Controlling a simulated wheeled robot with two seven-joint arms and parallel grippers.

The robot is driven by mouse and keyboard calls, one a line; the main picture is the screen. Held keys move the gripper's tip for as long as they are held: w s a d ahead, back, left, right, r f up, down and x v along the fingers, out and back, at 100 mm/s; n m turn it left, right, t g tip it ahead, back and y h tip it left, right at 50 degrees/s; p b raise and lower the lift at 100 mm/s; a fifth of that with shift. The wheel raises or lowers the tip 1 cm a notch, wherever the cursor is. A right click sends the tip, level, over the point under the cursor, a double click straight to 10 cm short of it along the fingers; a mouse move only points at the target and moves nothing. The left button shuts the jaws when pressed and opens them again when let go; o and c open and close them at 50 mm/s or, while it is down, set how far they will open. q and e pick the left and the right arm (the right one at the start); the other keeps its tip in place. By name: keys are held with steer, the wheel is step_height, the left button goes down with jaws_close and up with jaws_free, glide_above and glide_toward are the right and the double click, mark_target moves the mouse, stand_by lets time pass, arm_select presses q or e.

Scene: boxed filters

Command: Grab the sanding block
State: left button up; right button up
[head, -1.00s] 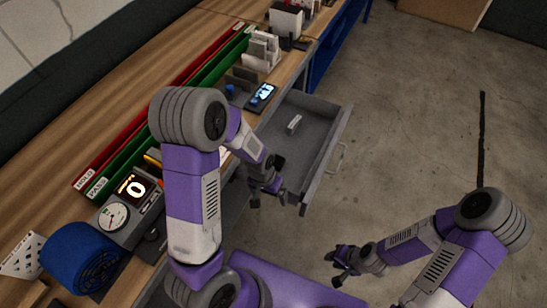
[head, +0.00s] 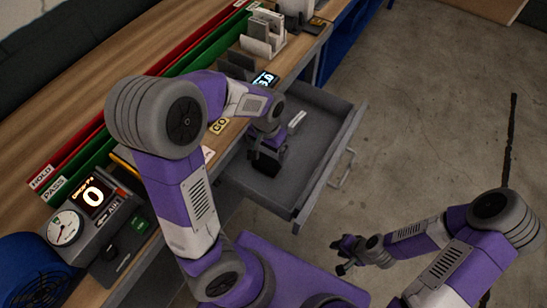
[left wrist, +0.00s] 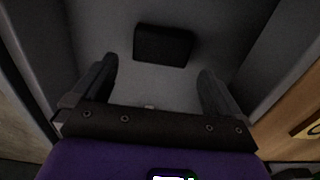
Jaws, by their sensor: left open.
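A dark rectangular block (left wrist: 163,45), which looks like the sanding block, lies on the grey floor of the open drawer (head: 345,130). My left gripper (head: 267,160) is inside or just above the drawer, pointing down. In the left wrist view its two fingers (left wrist: 155,82) are apart with nothing gripped, and the block lies ahead of the fingertips, not between them. In the head view the gripper's dark parts make the block hard to pick out. My right gripper (head: 340,256) is away from the drawer, over the floor, its fingers apart and empty.
A small light piece (head: 297,121) also lies in the drawer, beyond my left gripper. The drawer walls stand close around the gripper. The bench (head: 120,95) on the left carries a gauge box (head: 85,215), red and green trays and card holders (head: 264,32).

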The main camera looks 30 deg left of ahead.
mark_target(267, 162)
arm_select(q)
steer(key=shift+s+f+b, duration=0.25)
steer(key=shift+f+b, duration=0.25)
steer(key=shift+f, duration=0.7)
step_height(267, 162, down, 5)
steer(key=b, duration=0.2)
steer(key=shift+w+a+b, duration=0.1)
steer(key=shift+a+b, duration=0.05)
steer(key=shift+b, duration=0.15)
steer(key=shift+r, duration=0.15)
